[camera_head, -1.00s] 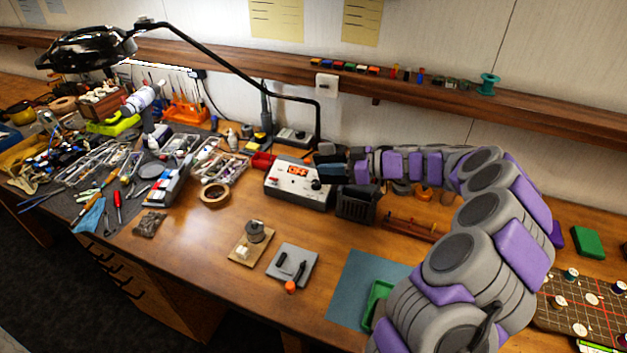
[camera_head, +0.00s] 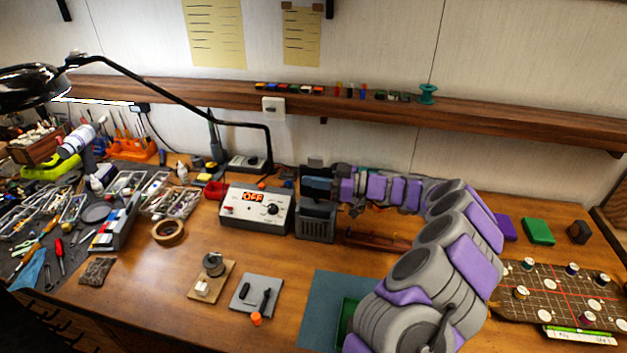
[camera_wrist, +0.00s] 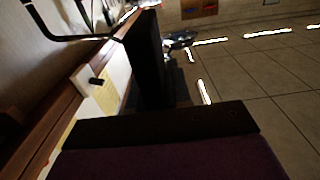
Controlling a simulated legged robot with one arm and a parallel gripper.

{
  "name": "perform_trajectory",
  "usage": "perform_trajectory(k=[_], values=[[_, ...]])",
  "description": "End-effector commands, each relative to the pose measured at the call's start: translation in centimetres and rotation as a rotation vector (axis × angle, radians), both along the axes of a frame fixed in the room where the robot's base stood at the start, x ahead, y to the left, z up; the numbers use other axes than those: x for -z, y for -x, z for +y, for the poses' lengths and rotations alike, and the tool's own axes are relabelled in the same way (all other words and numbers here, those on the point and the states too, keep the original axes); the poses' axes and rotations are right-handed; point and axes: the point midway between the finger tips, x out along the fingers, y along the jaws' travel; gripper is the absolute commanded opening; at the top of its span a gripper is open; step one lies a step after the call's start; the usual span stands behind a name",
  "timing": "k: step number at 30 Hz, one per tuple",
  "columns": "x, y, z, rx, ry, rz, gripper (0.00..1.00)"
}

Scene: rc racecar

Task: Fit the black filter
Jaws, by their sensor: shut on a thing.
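My arm reaches across the bench in the head view. Its gripper (camera_head: 315,187) is at the top of a black box-like unit (camera_head: 316,222) with a slatted front, beside the control box. My gripper is shut on a dark piece (camera_head: 313,168) that I take to be the black filter. It shows just above the fingers, and its lower part is hidden. Whether it touches the unit or sits inside it I cannot tell. In the wrist view a black upright slab (camera_wrist: 148,60) stands beyond a dark bar in front of the purple wrist; slab or finger, I cannot tell.
The control box (camera_head: 256,208) reading OFF stands left of the unit. A black lamp arm (camera_head: 190,92) spans the area behind. A wooden shelf (camera_head: 480,118) runs along the wall. A blue-grey mat (camera_head: 322,300) lies in front.

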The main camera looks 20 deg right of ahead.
Motion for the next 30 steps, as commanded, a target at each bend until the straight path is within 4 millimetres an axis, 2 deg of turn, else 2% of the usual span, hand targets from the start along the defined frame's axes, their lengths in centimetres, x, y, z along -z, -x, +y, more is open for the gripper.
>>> perform_trajectory(k=[6, 24, 30], values=[[0.6, 0.0, 0.0, 0.0, 0.0, 0.0, 0.0], [5.4, 0.0, 0.0, -0.002, -0.003, 0.002, 0.0], [5.9, 0.1, 0.0, -0.002, -0.001, 0.0, 0.0]])
